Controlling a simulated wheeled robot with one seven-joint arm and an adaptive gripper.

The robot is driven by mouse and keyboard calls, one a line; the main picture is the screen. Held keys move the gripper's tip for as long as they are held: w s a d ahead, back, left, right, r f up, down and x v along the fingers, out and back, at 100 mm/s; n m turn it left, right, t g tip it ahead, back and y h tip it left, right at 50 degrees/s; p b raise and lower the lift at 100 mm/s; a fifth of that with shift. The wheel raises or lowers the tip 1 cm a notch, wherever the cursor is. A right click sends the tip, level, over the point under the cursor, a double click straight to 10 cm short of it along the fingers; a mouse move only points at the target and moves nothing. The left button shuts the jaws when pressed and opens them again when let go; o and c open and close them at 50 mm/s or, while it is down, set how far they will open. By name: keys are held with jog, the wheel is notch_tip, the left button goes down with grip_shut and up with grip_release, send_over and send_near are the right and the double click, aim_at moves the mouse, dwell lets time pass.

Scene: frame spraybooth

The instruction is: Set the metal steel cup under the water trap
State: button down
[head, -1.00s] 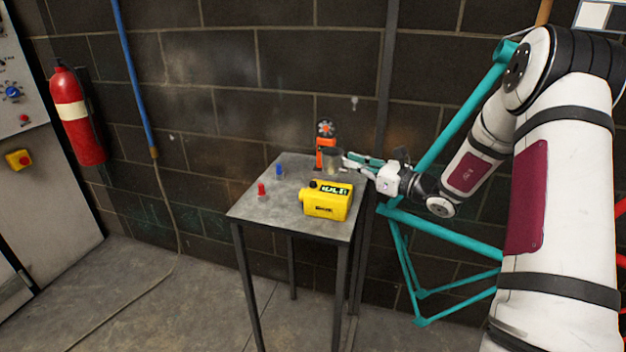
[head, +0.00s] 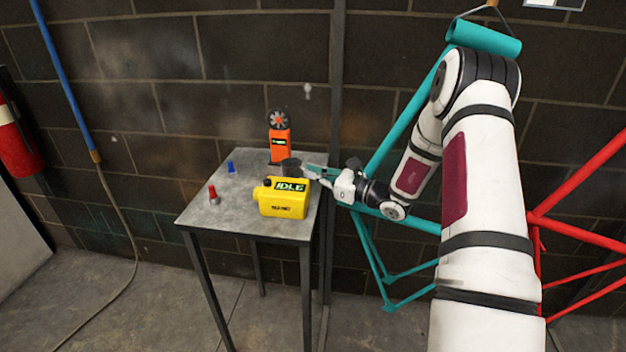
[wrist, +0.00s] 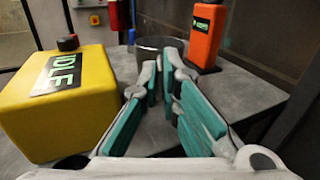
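The steel cup (head: 291,166) is a dark grey metal cylinder on the table, just right of the orange meter's foot and behind the yellow box. In the wrist view the cup (wrist: 155,43) is upright just beyond my fingertips, its right side partly hidden by a finger. My gripper (head: 308,170) reaches in from the right at low height. In the wrist view my gripper's (wrist: 160,72) teal-padded fingers are apart, with a narrow gap at the tips; whether they touch the cup is unclear. I cannot clearly identify the water trap.
A yellow box marked IDLE (head: 283,197) stands close to my gripper. An orange meter (head: 279,143), a blue fitting (head: 231,167) and a red fitting (head: 213,194) are on the metal table (head: 235,210). Teal (head: 405,275) and red (head: 572,222) frames stand right. The table's left part is mostly clear.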

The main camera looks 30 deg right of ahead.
jog(key=shift+f, duration=0.9)
jog(key=shift+f, duration=0.2)
jog(key=c, duration=2.1)
grip_release()
jog(key=shift+r, duration=0.1)
